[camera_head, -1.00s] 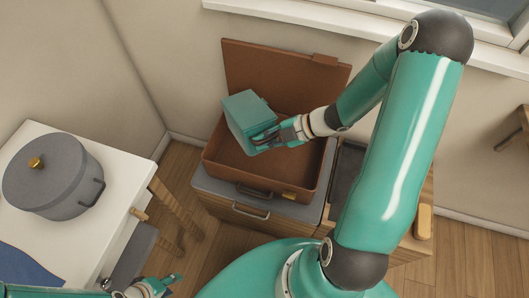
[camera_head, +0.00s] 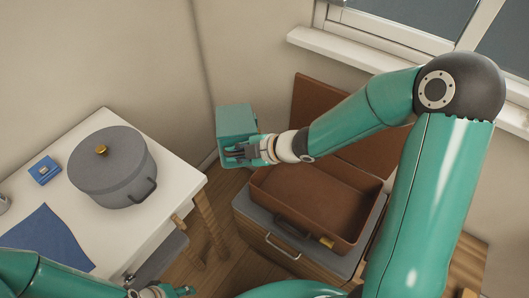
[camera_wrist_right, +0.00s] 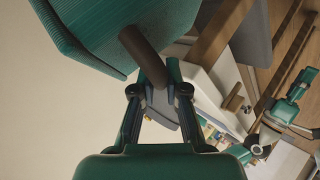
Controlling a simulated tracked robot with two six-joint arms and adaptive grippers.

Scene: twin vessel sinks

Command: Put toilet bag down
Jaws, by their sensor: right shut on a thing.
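The toilet bag (camera_head: 236,121) is a teal, box-shaped bag. My right gripper (camera_head: 240,152) is shut on it and holds it in the air, left of the open brown suitcase and right of the white table. In the right wrist view, the bag (camera_wrist_right: 120,25) fills the top, and the fingers (camera_wrist_right: 160,85) close on its dark handle. My left gripper (camera_head: 165,292) is at the bottom edge of the head view, partly cut off, with nothing visible in it; whether its fingers are apart is unclear.
The open brown suitcase (camera_head: 262,198) lies empty on a grey-topped wooden cabinet (camera_head: 245,210). The white table (camera_head: 165,215) holds a grey lidded pot (camera_head: 110,170), a blue box (camera_head: 44,170) and a blue cloth (camera_head: 45,240). A wooden chair or stool stands beside the table.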

